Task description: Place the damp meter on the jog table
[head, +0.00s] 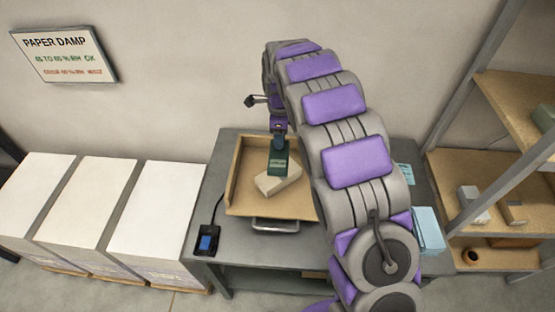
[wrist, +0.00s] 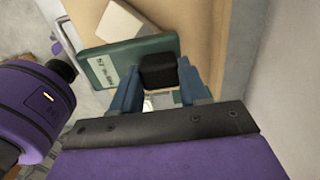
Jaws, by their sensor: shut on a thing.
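The damp meter is a dark green box with a pale label panel (head: 279,163), seen in the head view above the tan jog table (head: 243,208), a tilted tray with raised walls. In the wrist view the meter (wrist: 105,68) lies across the top left. My gripper (head: 279,141) is shut on its black grip part, which sits between the blue fingers in the wrist view (wrist: 160,82). A pale block (head: 278,184) lies on the tray just below the meter; it also shows in the wrist view (wrist: 124,20). Whether the meter touches the block or tray is unclear.
The jog table stands on a grey bench (head: 226,255). A small black device with a blue face (head: 207,243) and cord sits left on it. White paper stacks (head: 157,210) stand left; light-blue sheets (head: 428,231) and a shelf (head: 492,165) are right.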

